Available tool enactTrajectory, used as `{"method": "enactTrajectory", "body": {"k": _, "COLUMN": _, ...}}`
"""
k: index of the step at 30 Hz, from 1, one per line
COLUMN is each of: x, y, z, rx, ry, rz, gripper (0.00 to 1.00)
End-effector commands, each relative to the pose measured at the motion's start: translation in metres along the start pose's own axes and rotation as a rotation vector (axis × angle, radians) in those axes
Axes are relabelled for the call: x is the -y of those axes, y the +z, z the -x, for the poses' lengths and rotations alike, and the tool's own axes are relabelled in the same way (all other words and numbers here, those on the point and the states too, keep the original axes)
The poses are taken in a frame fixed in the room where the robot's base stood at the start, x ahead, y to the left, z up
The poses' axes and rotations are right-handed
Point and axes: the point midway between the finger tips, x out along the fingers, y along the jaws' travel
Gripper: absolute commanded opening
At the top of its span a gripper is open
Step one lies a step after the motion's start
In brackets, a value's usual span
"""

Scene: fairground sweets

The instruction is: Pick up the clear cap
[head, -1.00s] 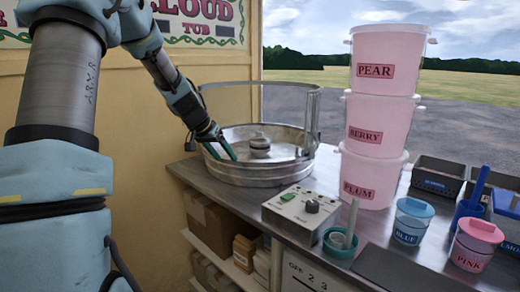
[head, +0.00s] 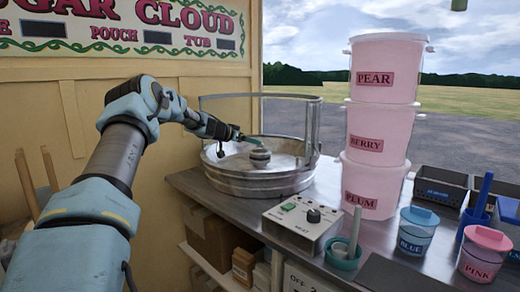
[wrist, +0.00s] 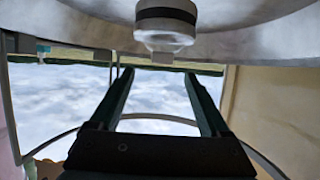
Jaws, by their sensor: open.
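A clear, pale cap (wrist: 165,41) sits on the dark-banded spinner head (wrist: 166,14), which appears upside down at the top of the wrist view. In the head view the spinner head (head: 260,159) stands in the middle of the metal pan (head: 255,187), with the cap at its top, too small to make out well. My gripper (head: 252,139) reaches over the pan's left side, just above the spinner head. In the wrist view its two fingers (wrist: 158,74) are apart and empty, with the cap beyond their tips and not between them.
A curved clear guard (head: 313,125) rises around the pan's back and right. A control box (head: 303,222) stands in front. Stacked pink tubs (head: 376,150), a blue-lidded cup (head: 415,230) and a pink-lidded cup (head: 482,253) fill the counter's right.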

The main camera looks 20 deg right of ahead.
Motion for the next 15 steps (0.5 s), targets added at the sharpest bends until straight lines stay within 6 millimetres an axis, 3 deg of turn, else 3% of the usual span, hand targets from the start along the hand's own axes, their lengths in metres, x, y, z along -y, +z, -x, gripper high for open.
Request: {"method": "enactTrajectory", "body": {"k": 15, "x": 0.004, "y": 0.001, "z": -0.050, "rx": 0.001, "ry": 0.000, "rz": 0.001, "gripper": 0.80}}
